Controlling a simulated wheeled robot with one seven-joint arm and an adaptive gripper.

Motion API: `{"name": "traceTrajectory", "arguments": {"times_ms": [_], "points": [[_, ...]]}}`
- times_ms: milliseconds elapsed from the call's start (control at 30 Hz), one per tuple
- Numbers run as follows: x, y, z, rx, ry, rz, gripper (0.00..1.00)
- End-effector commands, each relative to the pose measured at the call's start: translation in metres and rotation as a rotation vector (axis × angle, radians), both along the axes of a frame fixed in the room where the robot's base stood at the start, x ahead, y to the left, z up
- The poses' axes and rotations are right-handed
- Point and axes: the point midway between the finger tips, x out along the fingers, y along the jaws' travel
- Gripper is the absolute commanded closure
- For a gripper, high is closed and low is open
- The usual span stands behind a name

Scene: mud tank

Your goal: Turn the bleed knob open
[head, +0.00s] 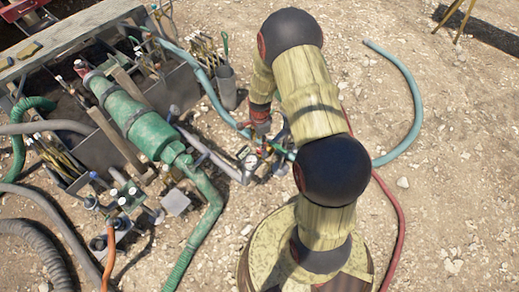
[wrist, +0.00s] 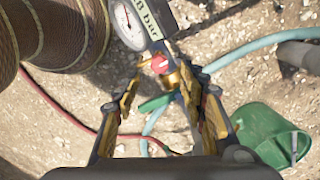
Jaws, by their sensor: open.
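A small round red knob (wrist: 160,64) sits on a brass fitting (wrist: 173,79) below a white dial gauge (wrist: 128,23) in the wrist view; it looks like the bleed knob. My gripper (wrist: 160,80) is open, with one finger on each side of the view. In the head view my gripper (head: 261,126) points down near the gauge (head: 250,161); the knob is too small to make out there.
A teal hose (head: 412,100) and a red hose (head: 396,212) run over the stony ground. A green pump body (head: 130,115) and the mud tank (head: 80,140) stand at left. A green bucket (wrist: 262,128) shows at right in the wrist view. Ground at right is mostly clear.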

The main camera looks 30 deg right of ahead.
Motion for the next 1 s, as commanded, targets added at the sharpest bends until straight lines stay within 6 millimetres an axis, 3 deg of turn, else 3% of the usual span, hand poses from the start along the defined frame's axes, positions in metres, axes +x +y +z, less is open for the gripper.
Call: {"name": "traceTrajectory", "arguments": {"times_ms": [200,400,700,1000], "points": [[-0.001,0.0,-0.037,0.0,0.003,0.001,0.58],[-0.001,0.0,-0.06,0.0,0.001,0.002,0.58],[0.0,0.0,-0.062,0.0,0.001,0.002,0.59],[-0.001,0.0,-0.062,0.0,0.001,0.002,0.76]]}}
